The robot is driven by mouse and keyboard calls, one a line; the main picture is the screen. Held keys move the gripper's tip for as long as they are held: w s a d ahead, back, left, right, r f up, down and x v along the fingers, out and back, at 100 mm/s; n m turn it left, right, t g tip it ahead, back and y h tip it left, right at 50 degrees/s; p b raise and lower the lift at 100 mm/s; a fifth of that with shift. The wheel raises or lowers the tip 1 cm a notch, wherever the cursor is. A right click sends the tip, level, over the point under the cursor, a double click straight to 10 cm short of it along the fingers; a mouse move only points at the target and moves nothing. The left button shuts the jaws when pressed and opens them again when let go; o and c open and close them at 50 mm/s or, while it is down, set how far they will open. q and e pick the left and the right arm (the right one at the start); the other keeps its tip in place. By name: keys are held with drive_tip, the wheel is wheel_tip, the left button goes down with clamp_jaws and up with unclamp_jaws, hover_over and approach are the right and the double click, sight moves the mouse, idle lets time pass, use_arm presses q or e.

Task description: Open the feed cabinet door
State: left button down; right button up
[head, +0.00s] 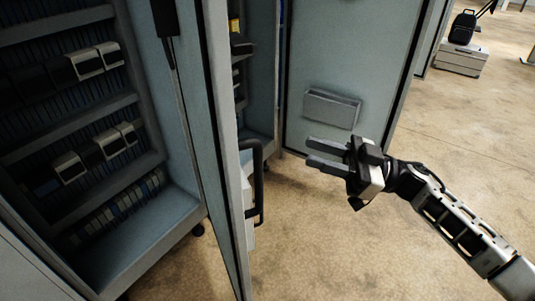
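A grey-blue cabinet door (222,125) stands nearly edge-on to me in the middle of the view, swung out from the cabinet. A black bar handle (259,185) sits on its right face. Another door panel (315,55) stands wide open to the right, with a flat grey pocket (331,109) on it. I cannot tell which door is the feed cabinet's. My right gripper (308,150) is open and empty, its fingers pointing left in front of the right panel's lower part. It is apart from the handle, to its right. My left gripper is out of view.
An open cabinet interior (120,225) on the left holds shelves with rows of modules. A narrow compartment (262,70) shows behind the middle door. A backpack (463,27) rests on a grey case (460,59) at the far right. The floor (300,250) right of the handle is clear.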

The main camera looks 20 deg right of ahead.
drive_tip(key=s+d+r+n+g+h, duration=0.2)
drive_tip(key=d+g, duration=0.4)
drive_tip(key=g, duration=0.1)
drive_tip(key=w+a+p, duration=0.1)
drive_tip(key=a, duration=1.5)
drive_tip(key=shift+w+r, duration=0.15)
drive_tip(key=shift+r, duration=0.05)
drive_tip(key=shift+d, duration=0.1)
clamp_jaws()
